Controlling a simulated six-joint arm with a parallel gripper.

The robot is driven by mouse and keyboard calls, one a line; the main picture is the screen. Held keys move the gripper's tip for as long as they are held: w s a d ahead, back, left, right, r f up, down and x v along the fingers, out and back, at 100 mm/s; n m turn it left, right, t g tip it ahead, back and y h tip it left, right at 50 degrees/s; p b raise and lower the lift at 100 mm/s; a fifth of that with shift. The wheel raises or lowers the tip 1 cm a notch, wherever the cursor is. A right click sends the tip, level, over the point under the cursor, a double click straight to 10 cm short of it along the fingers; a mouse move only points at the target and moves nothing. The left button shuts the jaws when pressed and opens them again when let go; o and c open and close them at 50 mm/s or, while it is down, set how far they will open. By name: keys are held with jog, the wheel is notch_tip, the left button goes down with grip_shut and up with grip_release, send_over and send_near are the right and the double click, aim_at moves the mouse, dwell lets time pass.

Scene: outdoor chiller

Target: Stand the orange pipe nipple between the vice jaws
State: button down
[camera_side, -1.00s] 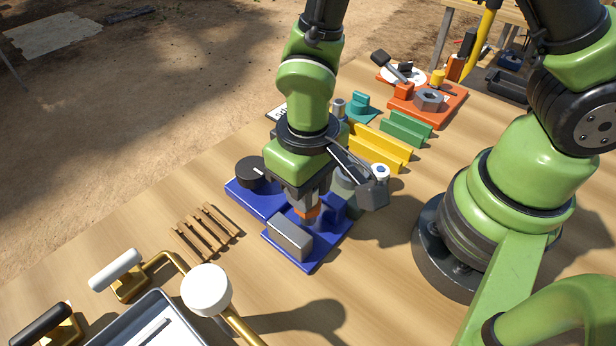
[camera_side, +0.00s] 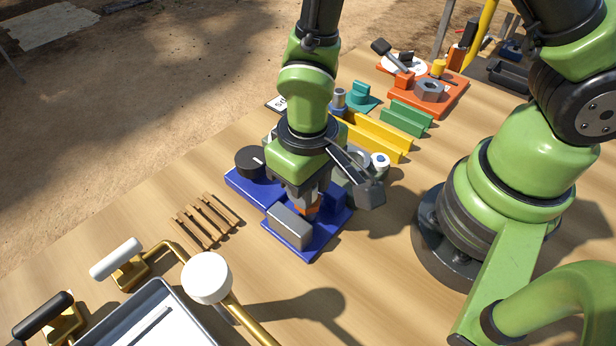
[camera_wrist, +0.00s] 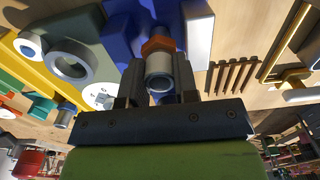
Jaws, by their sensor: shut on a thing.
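My gripper (camera_side: 306,200) points down over the blue vice (camera_side: 306,246) and is shut on the orange pipe nipple (camera_side: 312,210). In the wrist view, the nipple shows an orange hex collar (camera_wrist: 157,45) and a grey tube end (camera_wrist: 159,72) between my fingers (camera_wrist: 158,82). The nipple looks upright. It is low, between the grey jaw block (camera_side: 289,226) and the blue jaw behind it. My fingers hide much of it in the side view, and I cannot tell whether its lower end touches the vice bed.
A black knob (camera_side: 250,160) is left of the vice on a blue base. A wooden rack (camera_side: 207,220) lies to the left. Yellow (camera_side: 375,140) and green (camera_side: 407,117) channels stand behind. A gold-armed part with a white knob (camera_side: 206,278) and a tray (camera_side: 160,318) stand in front.

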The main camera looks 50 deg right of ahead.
jog(key=shift+f, duration=0.25)
jog(key=shift+c, duration=1.6)
grip_release()
jog(key=shift+r, duration=0.1)
jog(key=shift+r, duration=3.45)
notch_tip(320, 180, up, 10)
jog(key=s+d+r+m+t+y, duration=0.2)
jog(key=s+d+r+m+t, duration=0.2)
jog(key=s+d+r+t, duration=0.3)
jog(key=d+r, duration=0.1)
jog(key=d, duration=0.2)
jog(key=shift+d, duration=0.15)
